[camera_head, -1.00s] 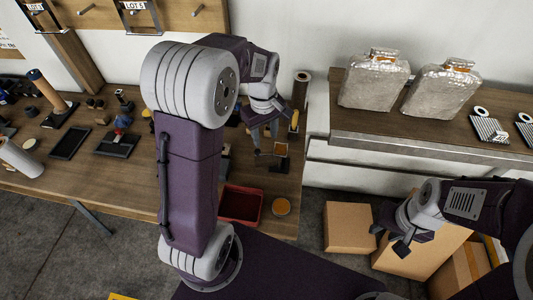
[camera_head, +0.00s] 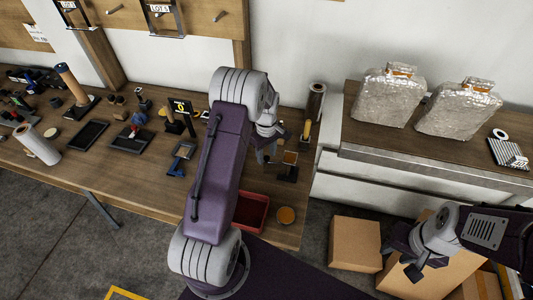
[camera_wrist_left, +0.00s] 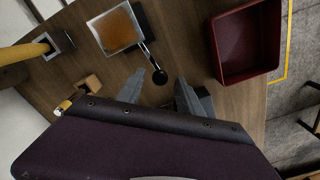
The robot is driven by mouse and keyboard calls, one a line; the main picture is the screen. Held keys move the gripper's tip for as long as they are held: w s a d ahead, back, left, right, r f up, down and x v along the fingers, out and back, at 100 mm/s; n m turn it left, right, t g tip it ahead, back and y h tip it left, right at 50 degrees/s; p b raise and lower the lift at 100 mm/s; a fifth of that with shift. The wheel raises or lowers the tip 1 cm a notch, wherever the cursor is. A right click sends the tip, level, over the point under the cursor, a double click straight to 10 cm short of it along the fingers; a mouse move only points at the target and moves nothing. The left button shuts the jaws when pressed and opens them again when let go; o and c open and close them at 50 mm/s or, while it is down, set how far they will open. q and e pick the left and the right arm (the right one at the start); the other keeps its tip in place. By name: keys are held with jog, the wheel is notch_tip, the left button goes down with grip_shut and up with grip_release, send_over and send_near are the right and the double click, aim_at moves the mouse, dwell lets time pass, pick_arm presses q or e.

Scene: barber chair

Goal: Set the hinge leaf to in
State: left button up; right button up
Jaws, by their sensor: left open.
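What looks like the hinge leaf is a small orange-brown plate on a dark base (camera_head: 288,170), at the right end of the workbench. In the left wrist view the plate (camera_wrist_left: 115,30) lies at the upper left, with a thin lever ending in a black knob (camera_wrist_left: 159,77) reaching toward my fingers. My left gripper (camera_head: 267,150) is just left of it in the head view. In the left wrist view this gripper (camera_wrist_left: 160,90) is open and empty, its fingertips near the knob, contact unclear. My right gripper (camera_head: 400,260) hangs open and empty over the boxes at lower right.
A yellow-handled tool (camera_head: 306,132) stands behind the plate. Silver canisters (camera_head: 388,95) stand on the right shelf. Cardboard boxes (camera_head: 355,245) sit on the floor.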

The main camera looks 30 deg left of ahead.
pick_arm(q)
jog(key=shift+f, duration=0.15)
jog(key=shift+d, duration=0.15)
grip_shut()
dwell(1.2)
